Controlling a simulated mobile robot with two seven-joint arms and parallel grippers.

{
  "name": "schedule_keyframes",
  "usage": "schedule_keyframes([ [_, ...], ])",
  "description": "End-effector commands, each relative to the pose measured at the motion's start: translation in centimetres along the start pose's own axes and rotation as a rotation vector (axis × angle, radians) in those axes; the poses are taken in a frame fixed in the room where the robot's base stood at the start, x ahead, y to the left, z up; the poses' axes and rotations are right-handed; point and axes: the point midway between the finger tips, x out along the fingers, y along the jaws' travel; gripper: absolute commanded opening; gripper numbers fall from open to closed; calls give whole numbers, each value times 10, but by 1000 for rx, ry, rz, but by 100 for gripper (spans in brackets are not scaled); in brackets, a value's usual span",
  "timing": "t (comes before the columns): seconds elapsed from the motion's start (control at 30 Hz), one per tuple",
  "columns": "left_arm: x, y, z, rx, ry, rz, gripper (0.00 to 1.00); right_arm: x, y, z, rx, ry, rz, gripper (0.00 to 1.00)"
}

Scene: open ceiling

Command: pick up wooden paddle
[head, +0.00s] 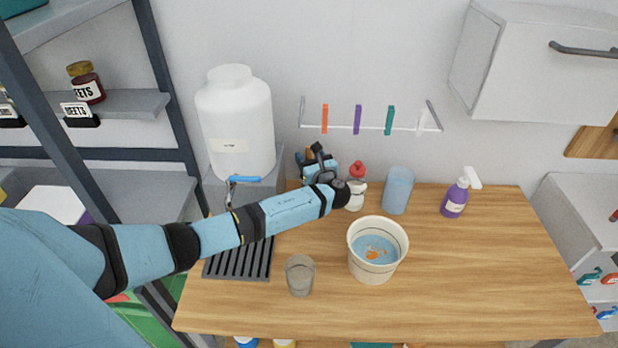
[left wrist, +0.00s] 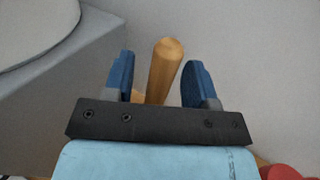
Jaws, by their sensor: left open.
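The wooden paddle shows in the left wrist view as a tan, rounded wooden handle (left wrist: 164,68). It stands up between the two blue fingers of my left gripper (left wrist: 156,78). The lower part of the paddle is hidden behind the gripper's black bar. In the head view my left gripper (head: 312,164) is at the back of the wooden table, near the wall, and mostly hides the paddle. My right gripper is not in view.
A white dispenser (head: 236,125) stands left of the gripper on a grey stand. A red-capped bottle (head: 357,190) and blue tumbler (head: 398,190) stand close on its right. A bucket (head: 378,273), a clear glass (head: 299,275) and a purple spray bottle (head: 455,199) are on the table (head: 470,280).

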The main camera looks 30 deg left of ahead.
Motion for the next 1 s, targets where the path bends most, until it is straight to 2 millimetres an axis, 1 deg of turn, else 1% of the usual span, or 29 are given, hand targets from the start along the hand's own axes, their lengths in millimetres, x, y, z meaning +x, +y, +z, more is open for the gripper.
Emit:
schedule_keyframes([
  [0.2, 2, 0, 1, 0, 1, 0, 52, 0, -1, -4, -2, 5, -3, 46],
  [0.27, 2, 0, 1, 0, 1, 0, 38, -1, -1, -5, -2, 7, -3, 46],
  [0.3, 2, 0, 1, 0, 1, 0, 29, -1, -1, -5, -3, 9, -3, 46],
  [0.37, 2, 0, 1, 0, 1, 0, 15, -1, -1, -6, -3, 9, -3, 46],
  [0.4, 1, 0, 1, 0, 1, 0, 6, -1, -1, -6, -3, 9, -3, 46],
  [0.43, 1, 0, 1, 0, 1, 0, 0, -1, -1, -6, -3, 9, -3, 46],
  [0.77, 1, 0, 2, 0, 1, 0, 0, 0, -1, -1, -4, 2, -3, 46],
  [0.87, 2, 0, 8, -1, 0, 0, 0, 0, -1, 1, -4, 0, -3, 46],
  [1.0, 2, 0, 24, -2, 0, -1, 0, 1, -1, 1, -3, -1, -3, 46],
])
